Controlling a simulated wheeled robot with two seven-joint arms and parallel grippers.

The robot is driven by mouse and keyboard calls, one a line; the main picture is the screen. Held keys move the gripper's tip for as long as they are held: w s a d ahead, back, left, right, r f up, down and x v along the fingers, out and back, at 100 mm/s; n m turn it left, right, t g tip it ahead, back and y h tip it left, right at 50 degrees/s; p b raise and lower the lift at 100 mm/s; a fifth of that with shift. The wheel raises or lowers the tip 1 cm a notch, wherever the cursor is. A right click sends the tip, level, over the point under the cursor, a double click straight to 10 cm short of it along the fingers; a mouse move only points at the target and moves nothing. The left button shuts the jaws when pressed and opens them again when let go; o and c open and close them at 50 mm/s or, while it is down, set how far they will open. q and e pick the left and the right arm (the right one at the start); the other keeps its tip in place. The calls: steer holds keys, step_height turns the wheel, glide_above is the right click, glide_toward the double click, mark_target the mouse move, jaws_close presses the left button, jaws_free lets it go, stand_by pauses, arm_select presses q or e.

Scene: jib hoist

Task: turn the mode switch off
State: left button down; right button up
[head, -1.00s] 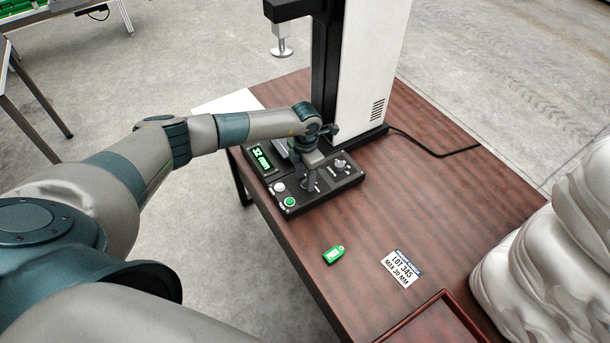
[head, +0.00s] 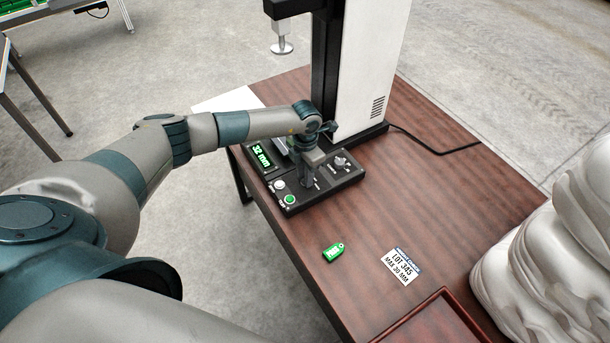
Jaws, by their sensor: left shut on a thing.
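The black control panel (head: 318,193) lies on the table at the foot of a press-like machine. It has a green display reading 32 mm (head: 261,156), a white button (head: 279,185), a lit green button (head: 290,199) and a knob (head: 340,161) on its right side. My left gripper (head: 309,182) points down onto the middle of the panel, between the buttons and the knob. It is shut on a small control there, which I take for the mode switch; the fingers hide it, so its position cannot be read. My right gripper is not in view.
The machine's white column (head: 368,70) rises just behind the panel. A green tag (head: 333,252), a lot label (head: 402,266) and a red tray (head: 440,322) lie on the brown table (head: 440,190). White sacks (head: 550,260) are stacked at right. A black cable runs off the machine's right side.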

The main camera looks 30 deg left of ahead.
arm_select(q)
steer(key=n+b, duration=0.1)
steer(key=n, duration=0.4)
steer(key=shift+d, duration=0.1)
steer(key=n+b, duration=0.1)
steer(key=n, duration=0.5)
steer(key=shift+r, duration=0.1)
steer(key=shift+w+n, duration=0.1)
steer(key=shift+n, duration=0.2)
steer(key=c, duration=1.6)
jaws_free()
steer(key=shift+d, duration=0.1)
steer(key=shift+o, duration=0.2)
steer(key=shift+r, duration=0.1)
step_height(320, 180, up, 17)
steer(key=b, duration=0.5)
